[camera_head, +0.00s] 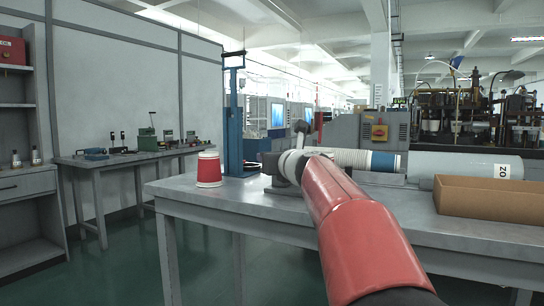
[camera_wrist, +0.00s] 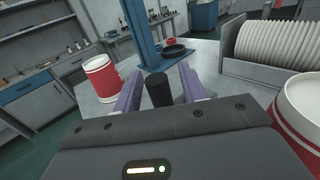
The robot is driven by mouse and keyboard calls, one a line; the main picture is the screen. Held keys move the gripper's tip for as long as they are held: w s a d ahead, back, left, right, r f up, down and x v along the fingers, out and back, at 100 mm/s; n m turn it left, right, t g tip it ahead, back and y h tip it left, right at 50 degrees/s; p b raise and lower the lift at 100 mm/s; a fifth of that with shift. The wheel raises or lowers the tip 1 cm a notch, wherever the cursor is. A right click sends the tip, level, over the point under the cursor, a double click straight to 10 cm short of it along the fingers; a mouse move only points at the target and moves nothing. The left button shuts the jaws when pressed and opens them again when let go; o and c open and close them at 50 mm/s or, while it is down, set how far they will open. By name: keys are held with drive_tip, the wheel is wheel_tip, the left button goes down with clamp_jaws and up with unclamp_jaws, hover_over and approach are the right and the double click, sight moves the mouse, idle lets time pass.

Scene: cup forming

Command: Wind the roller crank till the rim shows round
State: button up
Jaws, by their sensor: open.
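My gripper (camera_wrist: 159,82) is open in the wrist view, with one purple finger on each side of a black upright cylinder (camera_wrist: 159,93). This cylinder looks like the crank's handle grip; the fingers show gaps beside it. The rest of the crank and the roller are hidden below my gripper body. A larger-looking red and white cup (camera_wrist: 304,108) is close at the right edge. Its rim state cannot be told.
A grey cylinder (camera_head: 465,164) and an open cardboard box (camera_head: 488,200) are at the right. The table's left front is clear.

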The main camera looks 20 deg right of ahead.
drive_tip(key=shift+w, duration=0.2)
drive_tip(key=shift+c, duration=0.4)
clamp_jaws()
drive_tip(key=shift+r, duration=0.1)
